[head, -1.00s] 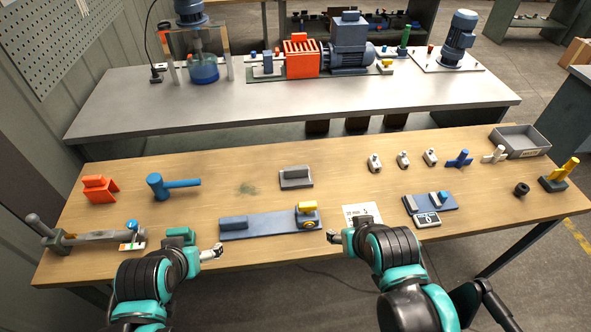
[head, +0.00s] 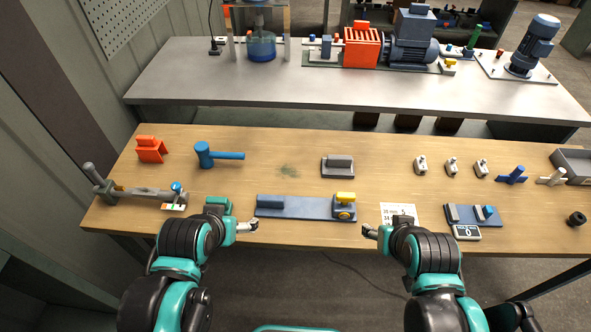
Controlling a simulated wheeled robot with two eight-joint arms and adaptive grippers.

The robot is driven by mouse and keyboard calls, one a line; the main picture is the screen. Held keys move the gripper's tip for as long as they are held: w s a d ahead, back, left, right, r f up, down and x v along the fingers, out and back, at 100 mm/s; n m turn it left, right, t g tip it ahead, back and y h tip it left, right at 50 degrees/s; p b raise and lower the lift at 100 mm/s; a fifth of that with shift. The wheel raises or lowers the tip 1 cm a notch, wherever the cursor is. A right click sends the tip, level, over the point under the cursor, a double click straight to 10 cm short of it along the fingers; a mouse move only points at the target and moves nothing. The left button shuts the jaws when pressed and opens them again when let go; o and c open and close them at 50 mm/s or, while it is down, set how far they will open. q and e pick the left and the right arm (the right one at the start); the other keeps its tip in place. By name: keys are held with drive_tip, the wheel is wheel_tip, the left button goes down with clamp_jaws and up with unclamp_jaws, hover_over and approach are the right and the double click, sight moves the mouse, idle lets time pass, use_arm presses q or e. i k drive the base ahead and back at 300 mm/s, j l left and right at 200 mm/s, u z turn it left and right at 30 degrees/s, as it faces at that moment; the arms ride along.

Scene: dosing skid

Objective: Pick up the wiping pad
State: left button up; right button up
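The wiping pad looks to be the flat grey pad with a block-shaped grip on top (head: 338,167). It lies flat at the middle of the wooden table, right of a greenish smudge (head: 288,171). My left gripper (head: 248,226) is over the near table edge, left of and nearer than the pad. My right gripper (head: 370,231) is at the near edge, right of and nearer than the pad. Both are apart from the pad and no object shows in them. Their fingers are too small to tell open from shut.
A blue fixture plate (head: 300,207) with a yellow knob lies between the pad and the near edge. A blue hammer (head: 220,155) and orange block (head: 151,150) lie left. Small grey fittings (head: 451,167) stand right. Bare wood surrounds the pad.

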sight(334, 165)
drive_tip(key=i+l+u, duration=0.2)
drive_tip(key=u, duration=0.15)
drive_tip(key=i+l+u, duration=0.15)
drive_tip(key=u, duration=0.2)
drive_tip(key=i+l+u, duration=0.1)
drive_tip(key=l+u, duration=0.25)
